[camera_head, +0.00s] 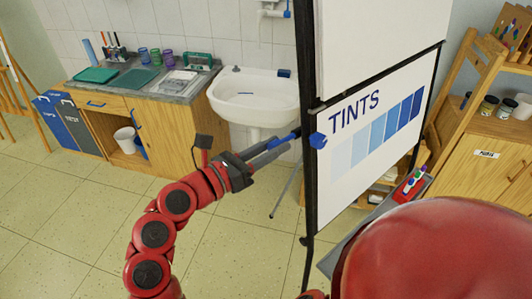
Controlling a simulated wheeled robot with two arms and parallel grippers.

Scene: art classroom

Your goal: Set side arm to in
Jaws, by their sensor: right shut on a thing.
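The flip chart stand has a dark frame (308,190) and a white board (375,165) reading TINTS with a row of blue swatches. A blue knob (318,140) sits at the board's left edge, beside the dark post. A blue bar (286,138) reaches left from the post; I take it to be the side arm. The fingers partly hide the bar.
A white sink (255,97) and a wooden counter (150,92) stand behind my arm. A wooden shelf unit (480,150) with jars is at right. A tray (400,198) with markers juts out below the board. The tiled floor at lower left is clear.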

